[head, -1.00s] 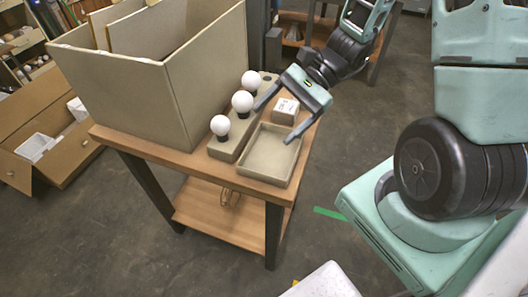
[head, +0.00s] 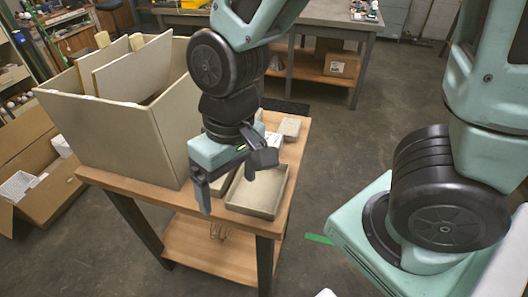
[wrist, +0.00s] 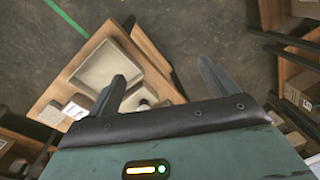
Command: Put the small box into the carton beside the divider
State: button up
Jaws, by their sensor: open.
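The small box (head: 274,140) is pale with a label. It stands on the wooden table behind the shallow tray, partly hidden by my gripper in the head view. It also shows in the wrist view (wrist: 75,108), left of my fingers. The carton (head: 125,140) is a tall tan open-topped box on the table's left. An upright divider panel (head: 130,68) stands inside it; the carton's floor is hidden. My gripper (head: 228,192) is open and empty, pointing down beside the carton's right wall. It also shows in the wrist view (wrist: 162,70), above the table's edge, apart from the small box.
A shallow tray (head: 232,205) lies at the table's right front. A low grey block (head: 290,128) sits beyond the small box. An open cardboard box lies left on the floor.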

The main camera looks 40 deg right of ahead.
jog(key=w+d+f+m+t+h+p, duration=0.1)
jog(key=w+d+f+m+p, duration=0.2)
jog(key=w+d+m, duration=0.6)
jog(key=m+t+h+p, duration=0.2)
jog(key=m+h, duration=0.2)
send_near(270, 140)
jog(key=b+x, duration=0.2)
jog(key=x, duration=0.3)
jog(key=shift+w+d, duration=0.2)
jog(key=shift+w, duration=0.05)
jog(key=shift+s+p+x, duration=0.1)
jog(key=shift+p+x, duration=0.15)
jog(key=shift+x, duration=1.25)
jog(key=shift+s+p+x, duration=0.15)
jog(key=shift+p+x, duration=0.05)
jog(key=shift+x, duration=1.35)
jog(key=shift+a+f, duration=0.1)
jog(key=c, duration=1.2)
